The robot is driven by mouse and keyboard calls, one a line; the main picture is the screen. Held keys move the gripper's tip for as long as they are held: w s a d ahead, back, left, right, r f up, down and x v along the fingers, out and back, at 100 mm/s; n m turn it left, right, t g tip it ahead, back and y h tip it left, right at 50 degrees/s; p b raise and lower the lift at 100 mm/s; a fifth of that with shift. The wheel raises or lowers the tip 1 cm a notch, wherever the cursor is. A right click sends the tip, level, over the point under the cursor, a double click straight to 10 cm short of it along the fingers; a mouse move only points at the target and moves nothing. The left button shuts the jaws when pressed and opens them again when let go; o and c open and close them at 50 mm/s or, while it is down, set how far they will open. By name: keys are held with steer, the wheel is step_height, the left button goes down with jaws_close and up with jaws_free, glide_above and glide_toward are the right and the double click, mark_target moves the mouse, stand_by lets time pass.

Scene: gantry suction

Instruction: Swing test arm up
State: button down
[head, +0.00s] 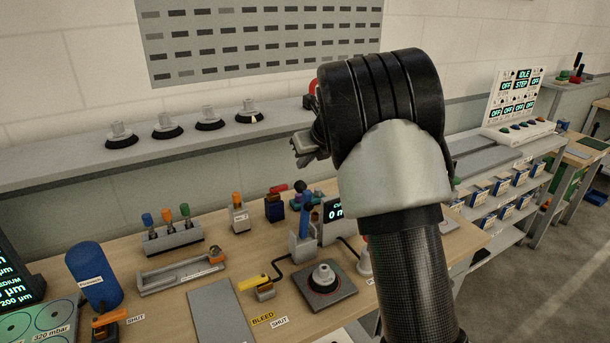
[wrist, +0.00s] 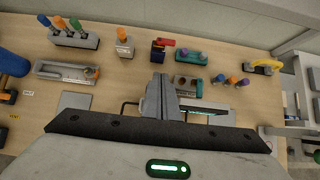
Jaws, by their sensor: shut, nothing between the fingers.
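A grey stand with an upright blue-handled lever (head: 305,220) stands on the wooden bench, beside a small display reading 0 (head: 338,212). It may be the test arm, but I cannot tell for sure. In front of it a suction cup (head: 323,279) sits on a grey square plate (head: 345,290). My gripper (head: 303,150) is above and behind the stand in the head view, apart from it, with its fingers closed and empty. In the wrist view my gripper (wrist: 160,82) points over the bench and hides part of what lies below it.
Several suction cups stand on the back shelf (head: 60,148). A control panel (head: 515,100) stands at right.

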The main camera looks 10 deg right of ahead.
steer(key=r, duration=0.1)
steer(key=w+r, duration=0.1)
steer(key=r, duration=0.2)
steer(key=shift+w+a+r, duration=0.1)
steer(key=shift+w+a, duration=0.25)
